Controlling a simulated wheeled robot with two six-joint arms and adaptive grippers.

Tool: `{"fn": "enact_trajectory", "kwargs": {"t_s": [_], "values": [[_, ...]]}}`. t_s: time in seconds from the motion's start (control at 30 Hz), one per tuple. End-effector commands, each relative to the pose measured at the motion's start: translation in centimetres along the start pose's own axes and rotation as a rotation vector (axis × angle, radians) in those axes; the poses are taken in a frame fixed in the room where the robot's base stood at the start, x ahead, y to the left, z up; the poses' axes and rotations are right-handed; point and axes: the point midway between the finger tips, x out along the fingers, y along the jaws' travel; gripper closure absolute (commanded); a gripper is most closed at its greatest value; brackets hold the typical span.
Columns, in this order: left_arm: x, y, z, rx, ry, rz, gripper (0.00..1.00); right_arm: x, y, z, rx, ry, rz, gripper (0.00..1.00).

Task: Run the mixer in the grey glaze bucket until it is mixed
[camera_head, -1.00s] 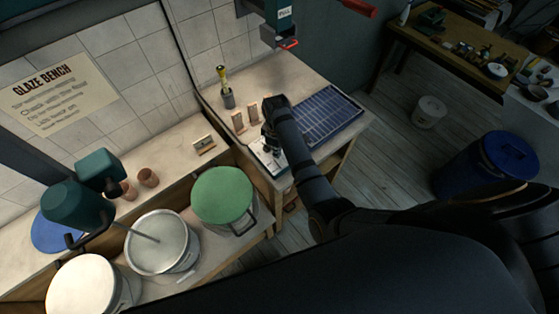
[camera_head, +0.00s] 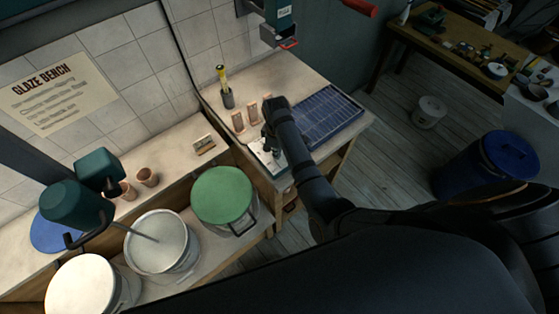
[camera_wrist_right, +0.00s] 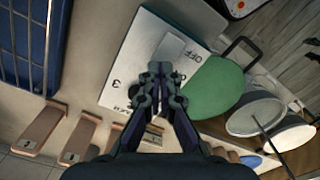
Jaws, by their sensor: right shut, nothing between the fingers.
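The grey glaze bucket (camera_head: 163,268) stands open on the lower shelf at left, with pale grey glaze inside. The mixer's teal head (camera_head: 78,207) is at its left, and its thin shaft (camera_head: 137,233) slants into the glaze. My right gripper (camera_head: 268,146) is shut and empty over a white panel on the bench right of the buckets. In the right wrist view my gripper (camera_wrist_right: 160,72) is close over this white panel (camera_wrist_right: 128,78), marked "OFF" and "3". A grey piece (camera_wrist_right: 172,46) shows just beyond the fingertips. Contact cannot be told. My left gripper is not in view.
A green-lidded bucket (camera_head: 222,195) and a white-lidded bucket (camera_head: 80,284) flank the grey one. A blue gridded tray (camera_head: 328,116) lies right of my gripper. Small upright tiles (camera_head: 238,121) and a brush holder (camera_head: 227,98) stand behind it.

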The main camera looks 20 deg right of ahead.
Motion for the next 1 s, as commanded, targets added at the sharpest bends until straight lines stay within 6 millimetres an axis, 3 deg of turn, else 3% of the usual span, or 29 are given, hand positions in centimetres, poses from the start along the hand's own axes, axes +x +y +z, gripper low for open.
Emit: {"fn": "enact_trajectory", "kwargs": {"t_s": [0.8, 1.0], "values": [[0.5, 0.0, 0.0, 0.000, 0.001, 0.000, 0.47, 1.3, 0.0, 0.0, 0.000, 0.000, 0.000, 1.00], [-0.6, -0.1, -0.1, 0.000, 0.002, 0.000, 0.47, -0.1, 0.0, 0.0, 0.000, 0.000, 0.001, 1.00]]}}
